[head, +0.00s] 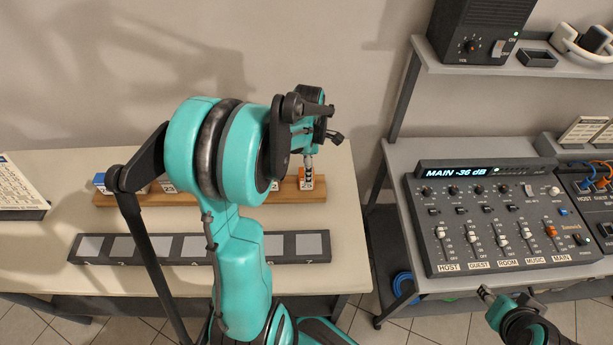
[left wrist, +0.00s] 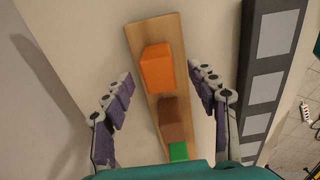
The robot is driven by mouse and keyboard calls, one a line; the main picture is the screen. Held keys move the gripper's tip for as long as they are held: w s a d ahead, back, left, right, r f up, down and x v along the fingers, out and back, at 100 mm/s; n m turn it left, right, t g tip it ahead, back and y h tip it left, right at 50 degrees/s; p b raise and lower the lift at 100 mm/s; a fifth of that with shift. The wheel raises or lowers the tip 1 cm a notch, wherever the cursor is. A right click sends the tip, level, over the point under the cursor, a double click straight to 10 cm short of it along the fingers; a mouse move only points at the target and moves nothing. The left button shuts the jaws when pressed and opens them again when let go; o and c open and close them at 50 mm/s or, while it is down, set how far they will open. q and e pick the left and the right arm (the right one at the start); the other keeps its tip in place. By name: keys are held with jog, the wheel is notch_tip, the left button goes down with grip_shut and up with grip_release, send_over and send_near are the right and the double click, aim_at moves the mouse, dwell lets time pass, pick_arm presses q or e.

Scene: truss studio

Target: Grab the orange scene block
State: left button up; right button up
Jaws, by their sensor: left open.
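The orange block (left wrist: 158,67) lies on a long wooden board (left wrist: 142,36) in the left wrist view. In the head view, an orange block with a pale face (head: 306,184) shows at the right end of the board (head: 285,197). My left gripper (left wrist: 161,76) is open, one finger on each side of the orange block, apart from it. In the head view its fingers (head: 309,162) are partly hidden by my arm, above the board's right end. My right gripper (head: 487,294) shows only in part at the bottom right, its opening unclear.
Brown (left wrist: 172,120) and green (left wrist: 179,152) blocks stand in line with the orange one. A blue block (head: 100,181) is at the board's left end. A dark numbered strip (head: 290,262) with grey squares lies in front. A mixing console (head: 495,215) stands at right.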

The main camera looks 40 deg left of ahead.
pick_arm(q)
jog(key=f+b, duration=0.1)
jog(key=f, duration=0.2)
jog(key=f+b, duration=0.1)
jog(key=f, duration=0.2)
jog(key=shift+a+f, duration=0.2)
jog(key=shift+f, duration=0.05)
jog(key=c, duration=1.3)
